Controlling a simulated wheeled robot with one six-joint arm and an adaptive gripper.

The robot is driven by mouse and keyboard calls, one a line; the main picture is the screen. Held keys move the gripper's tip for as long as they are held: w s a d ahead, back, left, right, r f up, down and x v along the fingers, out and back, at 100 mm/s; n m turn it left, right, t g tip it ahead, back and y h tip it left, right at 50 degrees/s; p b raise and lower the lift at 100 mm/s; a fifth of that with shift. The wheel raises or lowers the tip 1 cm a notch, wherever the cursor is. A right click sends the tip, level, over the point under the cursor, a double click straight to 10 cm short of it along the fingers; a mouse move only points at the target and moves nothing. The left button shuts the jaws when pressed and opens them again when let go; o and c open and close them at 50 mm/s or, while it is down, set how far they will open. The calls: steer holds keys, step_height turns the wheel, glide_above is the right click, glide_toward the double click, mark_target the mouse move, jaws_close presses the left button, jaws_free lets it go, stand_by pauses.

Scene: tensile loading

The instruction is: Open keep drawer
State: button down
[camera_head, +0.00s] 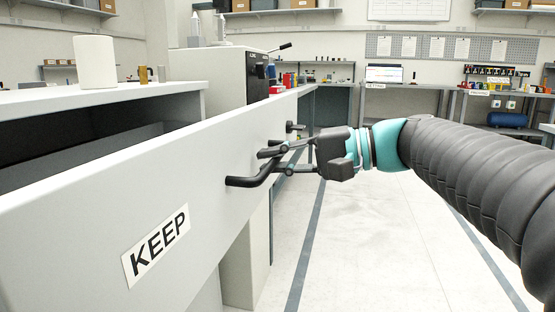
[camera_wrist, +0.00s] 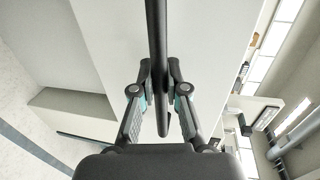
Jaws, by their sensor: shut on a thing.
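The keep drawer (camera_head: 95,235) is a long light grey front with a white KEEP label (camera_head: 157,243) at its lower left. The drawer stands pulled out, with a dark gap showing behind its front and below the white counter top. Its black bar handle (camera_head: 256,178) sticks out from the front; the bar also shows upright in the wrist view (camera_wrist: 157,40). My gripper (camera_head: 275,160) is shut on the handle from the right. In the wrist view my two fingers (camera_wrist: 160,85) press on the bar from both sides.
A white cylinder (camera_head: 95,62) and small brass pieces (camera_head: 143,75) stand on the counter (camera_head: 170,89) above the drawer. A grey machine (camera_head: 215,75) stands behind. Open pale floor (camera_head: 360,240) lies right of the drawer. Workbenches line the back wall.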

steer(key=shift+d, duration=0.25)
steer(key=c, duration=1.2)
jaws_free()
steer(key=shift+d, duration=0.1)
steer(key=v, duration=1.2)
